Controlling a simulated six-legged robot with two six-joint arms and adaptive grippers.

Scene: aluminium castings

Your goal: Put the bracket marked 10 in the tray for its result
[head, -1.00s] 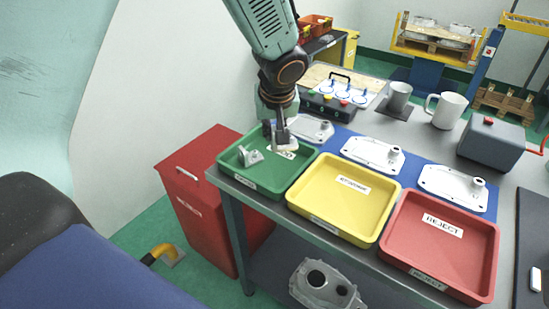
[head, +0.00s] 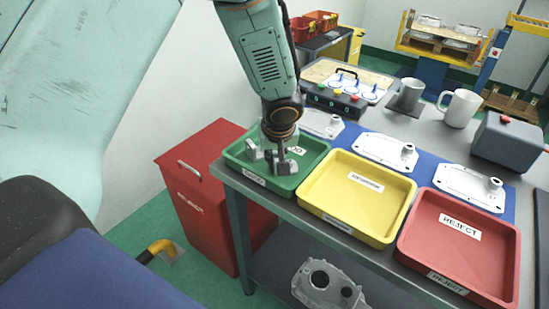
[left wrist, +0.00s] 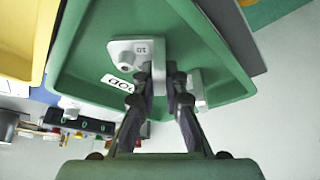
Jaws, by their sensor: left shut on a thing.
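The bracket marked 10 (left wrist: 127,58) is pale metal with a round boss, and its number shows in the left wrist view. My left gripper (head: 279,168) is shut on it, low inside the green tray (head: 300,184). The fingers (left wrist: 168,78) hide part of the bracket; I cannot tell whether it touches the tray floor. A second pale bracket (head: 254,151) lies in the green tray, left of the gripper, and shows partly behind a finger in the left wrist view (left wrist: 198,90). The green tray's label is partly covered, ending in "OOD". My right gripper is not in view.
A yellow tray (head: 390,238) and a red tray (head: 508,255) labelled REJECT stand to the right. Behind them several cover castings (head: 386,150) lie on a blue mat. A button box (head: 335,101), a grey mug (head: 410,93) and a white mug (head: 460,106) stand further back. A red bin (head: 205,190) is left of the table.

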